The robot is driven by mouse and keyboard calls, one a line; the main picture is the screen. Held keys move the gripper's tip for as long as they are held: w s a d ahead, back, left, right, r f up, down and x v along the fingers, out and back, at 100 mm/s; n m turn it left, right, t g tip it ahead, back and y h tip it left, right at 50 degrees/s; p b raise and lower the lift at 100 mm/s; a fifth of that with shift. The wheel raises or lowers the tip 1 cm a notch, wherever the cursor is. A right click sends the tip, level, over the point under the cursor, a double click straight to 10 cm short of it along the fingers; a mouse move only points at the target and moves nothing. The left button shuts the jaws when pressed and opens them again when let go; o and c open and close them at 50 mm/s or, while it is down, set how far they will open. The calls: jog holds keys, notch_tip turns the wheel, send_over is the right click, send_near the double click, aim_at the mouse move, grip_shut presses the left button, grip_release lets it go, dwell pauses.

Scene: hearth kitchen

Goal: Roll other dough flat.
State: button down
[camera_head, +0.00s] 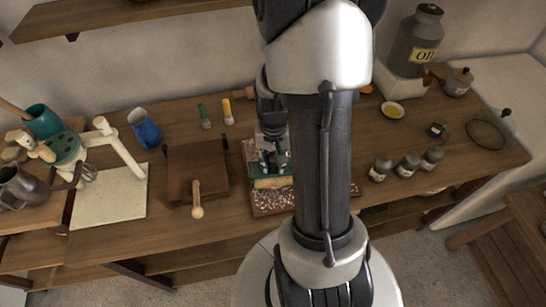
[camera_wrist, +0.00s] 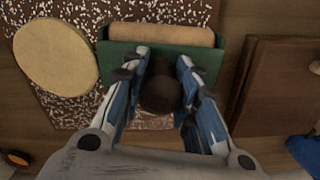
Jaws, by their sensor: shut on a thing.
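My gripper (camera_wrist: 162,64) is shut on the dark brown, rounded handle (camera_wrist: 160,97) of a green-framed roller tool (camera_wrist: 117,54). The tool's tan cylinder (camera_wrist: 162,36) lies along the far side of the frame. In the head view, my gripper (camera_head: 273,160) and the roller tool (camera_head: 272,183) are over a white-speckled brown board (camera_head: 270,204). I cannot tell whether the roller touches the board. A flat, round, pale dough (camera_wrist: 56,59) lies beside the tool in the wrist view. My arm hides it in the head view. No second dough shows; the tool may cover it.
A dark brown board (camera_head: 190,168) with a wooden handle lies left of the speckled board. Farther left are a pale slab (camera_head: 112,197) and a blue jug (camera_head: 144,128). Several small jars (camera_head: 407,165) stand right of my arm.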

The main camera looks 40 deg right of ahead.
jog(key=shift+w+d+f, duration=0.2)
jog(key=shift+w+d, duration=0.2)
jog(key=shift+w, duration=0.1)
jog(key=shift+w+d, duration=0.4)
jog(key=shift+w, duration=0.15)
jog(key=shift+w+d, duration=0.35)
jog(key=shift+w, duration=0.1)
jog(key=shift+s+a, duration=0.5)
jog(key=shift+s, duration=0.1)
jog(key=shift+s, duration=0.1)
jog(key=shift+s+a+f+b, duration=0.2)
jog(key=shift+s+a, duration=0.3)
jog(key=shift+s, duration=0.15)
jog(key=shift+s+a+f+b, duration=0.15)
jog(key=shift+s+a, duration=0.3)
jog(key=shift+s, duration=0.15)
